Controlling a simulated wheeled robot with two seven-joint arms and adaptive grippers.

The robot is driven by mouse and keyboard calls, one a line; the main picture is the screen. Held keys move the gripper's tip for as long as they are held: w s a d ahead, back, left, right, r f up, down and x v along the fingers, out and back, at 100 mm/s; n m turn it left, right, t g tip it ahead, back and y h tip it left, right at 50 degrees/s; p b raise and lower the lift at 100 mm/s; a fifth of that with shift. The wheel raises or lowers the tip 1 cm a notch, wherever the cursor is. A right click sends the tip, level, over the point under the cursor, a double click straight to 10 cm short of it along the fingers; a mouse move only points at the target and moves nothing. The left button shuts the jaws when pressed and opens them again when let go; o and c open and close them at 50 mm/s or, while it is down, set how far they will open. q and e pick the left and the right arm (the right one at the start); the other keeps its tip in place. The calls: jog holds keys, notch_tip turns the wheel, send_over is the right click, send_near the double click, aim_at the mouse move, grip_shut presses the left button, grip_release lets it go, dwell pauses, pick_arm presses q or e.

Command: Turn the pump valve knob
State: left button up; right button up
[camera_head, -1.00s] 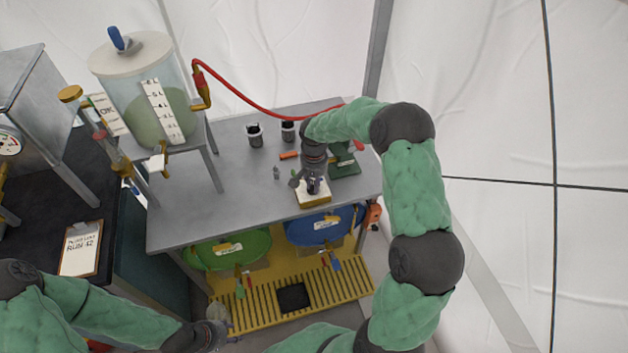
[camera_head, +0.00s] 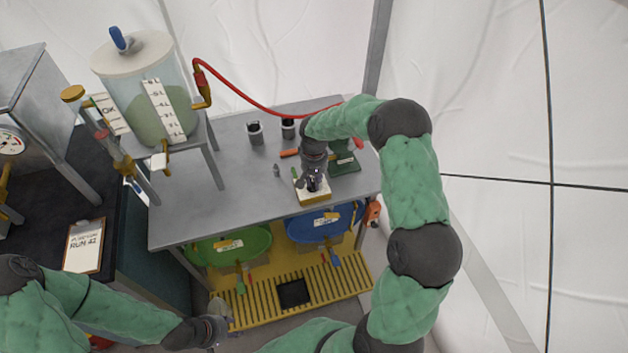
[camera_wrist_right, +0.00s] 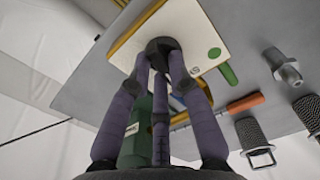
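The pump box (camera_head: 314,197) has a white top and yellow sides and stands at the front right of the grey table. In the right wrist view its white face (camera_wrist_right: 190,25) carries a round dark knob (camera_wrist_right: 160,46) and a green dot. My right gripper (camera_head: 312,184) is over the box from above. In the wrist view its purple fingers (camera_wrist_right: 160,60) converge on the knob and appear closed around it; they hide part of it. My left gripper (camera_head: 217,322) is low at the bottom left, away from the box; its finger opening is unclear.
A green device (camera_head: 344,163) stands close behind my right gripper. Dark cups (camera_head: 255,134), an orange piece (camera_head: 289,153) and a small grey fitting (camera_head: 276,170) are on the table. A tank (camera_head: 150,95) with a red hose stands left. Green (camera_head: 230,247) and blue (camera_head: 318,228) drums are below.

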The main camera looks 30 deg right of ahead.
jog(key=o, duration=0.4)
notch_tip(320, 180, up, 12)
dwell(0.5)
dwell(0.5)
